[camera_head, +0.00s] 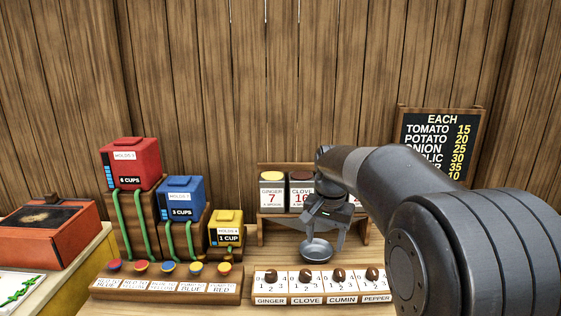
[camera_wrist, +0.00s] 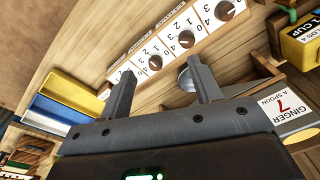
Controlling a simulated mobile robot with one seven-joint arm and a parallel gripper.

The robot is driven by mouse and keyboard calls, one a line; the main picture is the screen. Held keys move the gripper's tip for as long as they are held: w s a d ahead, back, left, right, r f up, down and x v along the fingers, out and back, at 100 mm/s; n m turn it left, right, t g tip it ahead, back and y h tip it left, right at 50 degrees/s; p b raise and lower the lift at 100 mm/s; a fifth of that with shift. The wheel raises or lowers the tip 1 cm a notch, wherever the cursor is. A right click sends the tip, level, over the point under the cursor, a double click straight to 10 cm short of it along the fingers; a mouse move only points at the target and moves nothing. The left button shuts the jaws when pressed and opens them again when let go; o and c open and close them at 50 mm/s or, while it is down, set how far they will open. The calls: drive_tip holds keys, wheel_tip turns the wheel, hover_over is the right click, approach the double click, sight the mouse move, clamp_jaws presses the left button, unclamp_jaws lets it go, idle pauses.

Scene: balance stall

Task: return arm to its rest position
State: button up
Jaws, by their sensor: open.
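My arm reaches in from the right in the camera_head view, bent over the counter. My gripper (camera_head: 322,234) points down in front of the spice rack, its fingers apart. In the wrist view my gripper (camera_wrist: 161,67) shows two spread fingers with nothing clasped between them. A small round metal bowl (camera_head: 316,250) appears just below the fingers in the camera_head view. The bowl (camera_wrist: 186,79) also shows beyond the fingers in the wrist view, partly hidden by one finger. Whether a finger touches it I cannot tell.
A dial panel (camera_head: 322,299) and a button panel (camera_head: 165,288) line the counter front. Red (camera_head: 131,163), blue (camera_head: 180,197) and yellow (camera_head: 226,228) dispensers stand left. The ginger canister (camera_head: 272,192) is on the rack behind my gripper. A price board (camera_head: 437,140) stands back right.

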drive_tip(key=s+d+r+n+t, duration=0.1)
drive_tip(key=s+r, duration=0.1)
drive_tip(key=s, duration=0.6)
drive_tip(key=s+d+r+n+t, duration=0.1)
drive_tip(key=s+d+r+n, duration=0.1)
drive_tip(key=s, duration=0.6)
drive_tip(key=s+f+n+t, duration=0.2)
drive_tip(key=s+f, duration=0.2)
drive_tip(key=s, duration=0.8)
drive_tip(key=shift+d+f, duration=0.15)
drive_tip(key=shift+d, duration=0.25)
